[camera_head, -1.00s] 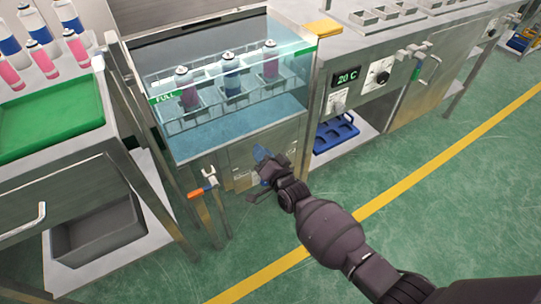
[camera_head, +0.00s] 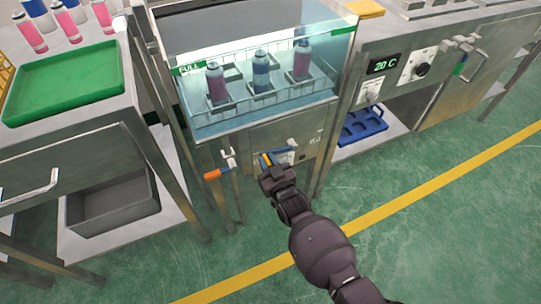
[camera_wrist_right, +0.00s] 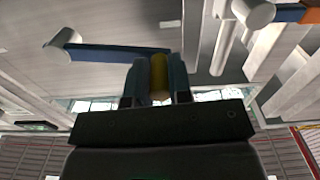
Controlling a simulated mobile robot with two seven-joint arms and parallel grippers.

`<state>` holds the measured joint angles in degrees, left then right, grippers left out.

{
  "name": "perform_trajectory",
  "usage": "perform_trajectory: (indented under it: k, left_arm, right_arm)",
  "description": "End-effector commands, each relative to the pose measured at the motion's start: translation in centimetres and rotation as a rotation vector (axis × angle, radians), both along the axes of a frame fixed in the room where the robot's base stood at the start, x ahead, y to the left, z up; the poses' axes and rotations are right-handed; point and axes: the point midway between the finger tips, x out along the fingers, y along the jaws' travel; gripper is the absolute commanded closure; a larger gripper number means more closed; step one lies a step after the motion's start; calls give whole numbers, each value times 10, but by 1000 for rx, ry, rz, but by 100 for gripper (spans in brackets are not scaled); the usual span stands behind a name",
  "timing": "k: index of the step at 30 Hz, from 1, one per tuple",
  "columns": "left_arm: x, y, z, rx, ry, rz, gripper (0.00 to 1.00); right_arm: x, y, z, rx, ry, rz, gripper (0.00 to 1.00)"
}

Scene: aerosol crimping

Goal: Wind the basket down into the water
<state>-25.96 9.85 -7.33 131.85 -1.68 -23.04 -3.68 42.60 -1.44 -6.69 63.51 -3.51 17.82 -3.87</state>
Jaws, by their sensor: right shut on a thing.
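The wire basket (camera_head: 238,103) holds upright spray cans, pink, blue and pink, inside the glass-fronted water tank (camera_head: 262,121). The can tops stand close to the height of the green FULL mark (camera_head: 190,69); how deep the basket sits in the water is hard to tell. On the tank's front is a crank with a blue arm (camera_wrist_right: 115,50) and a yellow grip (camera_wrist_right: 159,78). My right gripper (camera_head: 267,164) is shut on the yellow grip, which shows between its fingers in the right wrist view. The arm runs left there to a grey hub (camera_wrist_right: 62,45). My left gripper is out of view.
An orange-handled valve (camera_head: 213,174) sits left of the crank. A table with a green tray (camera_head: 70,82) and a grey bin (camera_head: 112,198) stands at left. A bench with a 20 C display (camera_head: 382,65) and a blue rack (camera_head: 362,126) is at right. The floor in front is clear.

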Motion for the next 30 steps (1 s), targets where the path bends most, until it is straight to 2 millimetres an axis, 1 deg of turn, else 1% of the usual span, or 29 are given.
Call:
perform_trajectory:
  k: [1, 3, 9, 19, 28, 29, 30]
  left_arm:
    - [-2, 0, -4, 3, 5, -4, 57]
    - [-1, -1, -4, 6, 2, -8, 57]
    - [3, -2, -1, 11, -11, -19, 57]
    - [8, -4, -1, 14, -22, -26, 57]
    - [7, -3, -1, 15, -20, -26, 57]
    - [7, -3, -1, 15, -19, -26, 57]
    - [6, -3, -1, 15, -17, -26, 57]
  right_arm:
    - [-3, 3, -9, -27, -3, 3, 100]
    - [-3, 3, -13, -67, -19, 3, 100]
    - [-2, 4, -20, -65, -18, 3, 100]
    - [-2, 3, -24, -62, -16, 2, 100]
    - [-2, 3, -25, -62, -15, 2, 100]
    - [-2, 3, -25, -62, -15, 2, 79]
    - [-2, 3, -25, -62, -15, 2, 72]
